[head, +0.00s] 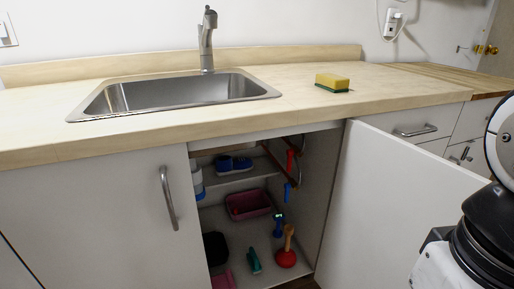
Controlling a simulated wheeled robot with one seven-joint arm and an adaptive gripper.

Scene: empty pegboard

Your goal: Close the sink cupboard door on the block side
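The right door (385,215) of the sink cupboard stands open, swung out to the right, and its plain panel fills the lower right. No handle shows on this face. The left door (95,225) is shut and has a curved metal handle (168,198). Between them the cupboard interior (235,240) is exposed. The steel sink (175,92) is set in the counter above. On the counter to its right lies a yellow and green sponge-like block (332,82). Part of my arm shows at the right edge, in front of the open door; my gripper is out of view.
Inside the cupboard are a red plunger (287,257), a pink tub (248,204), a green brush-like item (254,261) and blue items on a shelf. Drawers with metal handles (415,131) are behind the open door. The counter (400,88) right of the block is clear.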

